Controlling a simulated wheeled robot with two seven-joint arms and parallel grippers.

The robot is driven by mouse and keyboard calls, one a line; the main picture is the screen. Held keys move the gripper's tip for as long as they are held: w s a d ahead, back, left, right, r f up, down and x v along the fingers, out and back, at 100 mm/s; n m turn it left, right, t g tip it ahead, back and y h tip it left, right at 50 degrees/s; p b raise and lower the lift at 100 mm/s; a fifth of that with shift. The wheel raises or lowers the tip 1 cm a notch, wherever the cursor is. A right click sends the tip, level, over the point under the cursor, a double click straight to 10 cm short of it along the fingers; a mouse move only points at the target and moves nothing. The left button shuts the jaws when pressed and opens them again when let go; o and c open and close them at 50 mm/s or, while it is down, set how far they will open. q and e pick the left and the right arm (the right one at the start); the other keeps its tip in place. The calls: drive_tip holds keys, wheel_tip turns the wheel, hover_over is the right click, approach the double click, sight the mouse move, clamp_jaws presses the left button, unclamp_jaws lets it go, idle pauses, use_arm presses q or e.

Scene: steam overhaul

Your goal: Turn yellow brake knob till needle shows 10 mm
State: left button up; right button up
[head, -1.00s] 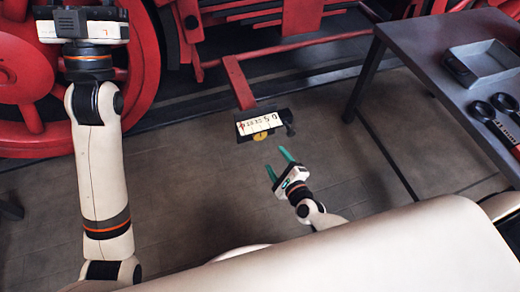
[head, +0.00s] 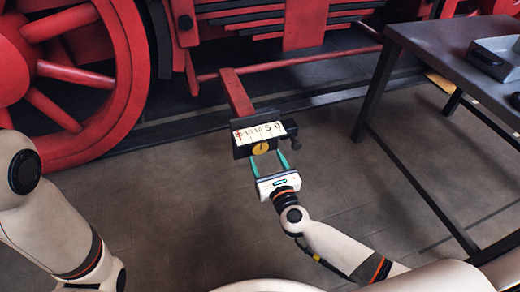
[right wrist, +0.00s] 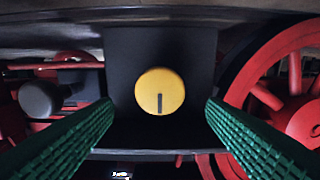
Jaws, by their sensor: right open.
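The yellow brake knob (head: 260,148) is a round disc below the white scale plate on a dark block at the end of a red bar. In the right wrist view the yellow knob (right wrist: 160,91) is face-on and centred, with a dark mark pointing down. The scale (head: 264,131) bears numbers and a red mark near its left end; its needle is too small to read. My right gripper (head: 269,170) is open, its two green fingers pointing at the knob, one to each side and apart from it. My left arm shows at the left, but its gripper is out of view.
A dark table (head: 430,45) with a grey tray (head: 498,52) stands at the right. A large red wheel (head: 75,80) stands at the left. Open floor lies around the block. A dark round part (head: 293,144) sits at the block's right.

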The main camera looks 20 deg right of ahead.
sight(261, 149)
drive_tip(key=w+b, duration=0.1)
drive_tip(key=w, duration=0.3)
drive_tip(key=shift+w+f, duration=0.1)
drive_tip(key=shift+w, duration=0.3)
drive_tip(key=shift+w+a+b, duration=0.1)
drive_tip(key=shift+w+b, duration=0.3)
drive_tip(key=shift+w, duration=0.4)
drive_tip(key=shift+c, duration=0.3)
drive_tip(key=c, duration=0.9)
